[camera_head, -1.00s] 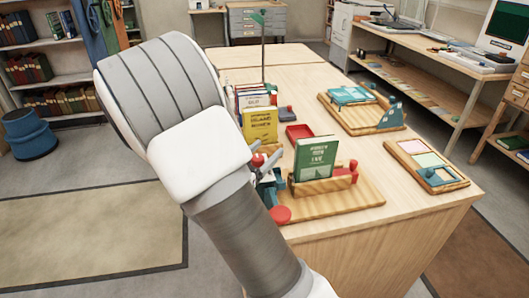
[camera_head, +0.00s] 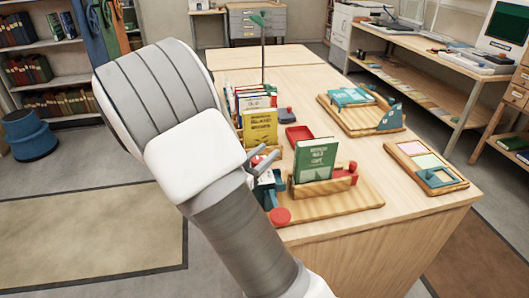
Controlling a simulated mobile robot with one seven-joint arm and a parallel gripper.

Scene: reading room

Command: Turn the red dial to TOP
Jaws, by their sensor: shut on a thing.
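My gripper (camera_head: 269,159) is at the left end of the wooden book stand on the near part of the table, just above a teal block (camera_head: 266,188). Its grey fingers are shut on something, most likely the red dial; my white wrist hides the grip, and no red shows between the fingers. A flat red disc (camera_head: 280,216) lies at the front left of the stand's base (camera_head: 330,205), apart from the fingers. A red knob (camera_head: 352,168) sits at the stand's right end. No TOP mark is readable.
A green book (camera_head: 315,160) stands upright in the stand, right of my gripper. A yellow book (camera_head: 260,127) and other books stand behind it. A red tray (camera_head: 299,135) lies beyond. A wooden tray (camera_head: 425,168) lies at right, with bare tabletop between.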

